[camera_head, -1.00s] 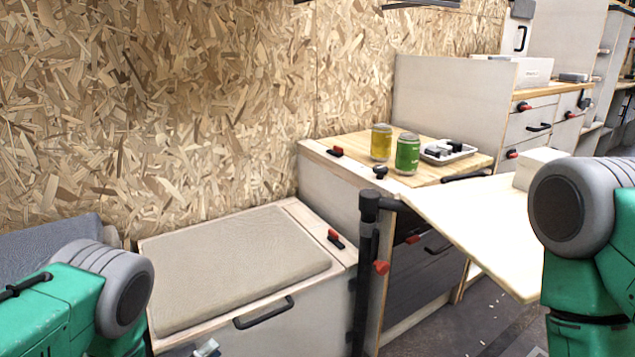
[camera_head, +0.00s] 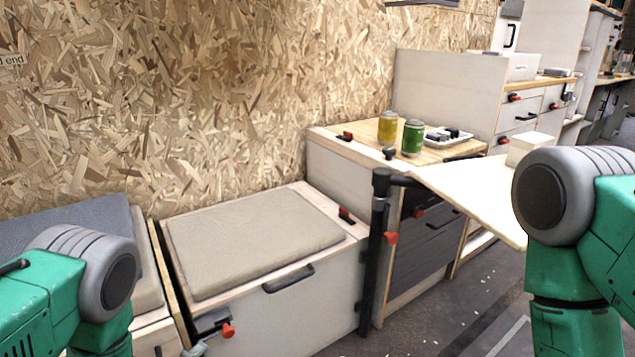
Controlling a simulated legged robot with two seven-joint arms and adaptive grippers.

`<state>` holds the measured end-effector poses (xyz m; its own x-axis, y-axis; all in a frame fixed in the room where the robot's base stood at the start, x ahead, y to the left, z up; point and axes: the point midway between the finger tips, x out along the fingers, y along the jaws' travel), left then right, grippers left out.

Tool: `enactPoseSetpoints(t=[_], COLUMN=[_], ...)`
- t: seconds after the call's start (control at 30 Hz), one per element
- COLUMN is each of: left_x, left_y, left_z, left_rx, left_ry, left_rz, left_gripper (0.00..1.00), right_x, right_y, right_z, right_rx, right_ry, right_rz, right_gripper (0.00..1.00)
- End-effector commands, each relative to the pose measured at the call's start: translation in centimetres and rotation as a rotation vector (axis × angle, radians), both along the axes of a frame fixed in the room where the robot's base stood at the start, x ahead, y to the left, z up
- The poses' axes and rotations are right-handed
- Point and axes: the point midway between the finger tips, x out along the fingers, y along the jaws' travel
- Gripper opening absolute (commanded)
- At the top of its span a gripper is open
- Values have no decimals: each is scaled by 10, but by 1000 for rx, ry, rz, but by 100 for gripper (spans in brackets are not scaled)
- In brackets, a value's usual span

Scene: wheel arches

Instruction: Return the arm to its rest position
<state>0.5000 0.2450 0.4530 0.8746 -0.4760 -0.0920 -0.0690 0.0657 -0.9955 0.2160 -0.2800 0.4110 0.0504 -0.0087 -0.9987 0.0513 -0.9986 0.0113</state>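My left arm (camera_head: 85,275), green with a grey rounded joint, comes in at the lower left. My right arm (camera_head: 565,220), in the same colours, stands at the right and covers part of the light folding tabletop. No fingers of either gripper can be made out, and I cannot see either arm holding anything. A small grey-green part shows at the bottom edge beside the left arm; I cannot tell what it is.
A yellow can (camera_head: 387,127) and a green can (camera_head: 413,138) stand on the wooden counter (camera_head: 357,131) near a white tray (camera_head: 447,138). The tabletop (camera_head: 470,195) juts out before it. A cushioned bench box (camera_head: 300,312) stands front left, against the chipboard wall (camera_head: 200,90).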

Motion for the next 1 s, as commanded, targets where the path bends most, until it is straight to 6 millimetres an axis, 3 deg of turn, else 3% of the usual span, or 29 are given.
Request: enactPoseSetpoints(t=[0.17, 0.33, 0.57, 0.7, 0.87, 1.0], left_x=[-15, -49, -155, -222, -292, -287], left_y=[7, 17, 33, 36, 37, 38], left_z=[-20, -44, -66, -60, -40, -4], left_rx=[-120, -295, -633, -781, -891, -892], left_ry=[266, 603, 1148, 1342, 1459, 1451], left_rz=[116, 321, 866, 1217, 1599, 1578], left_gripper=[32, 32, 32, 32, 32, 32], right_x=[0, -1, -1, -1, -1, 0], right_y=[0, 0, 0, 0, 0, 0], right_z=[0, 0, 0, 0, 0, 39], right_rx=[0, 0, 0, 0, 0, 0], right_ry=[1, 1, 1, 1, 1, 1], right_rz=[0, 0, 0, 0, 0, 0], right_gripper=[40, 40, 40, 40, 40, 40])
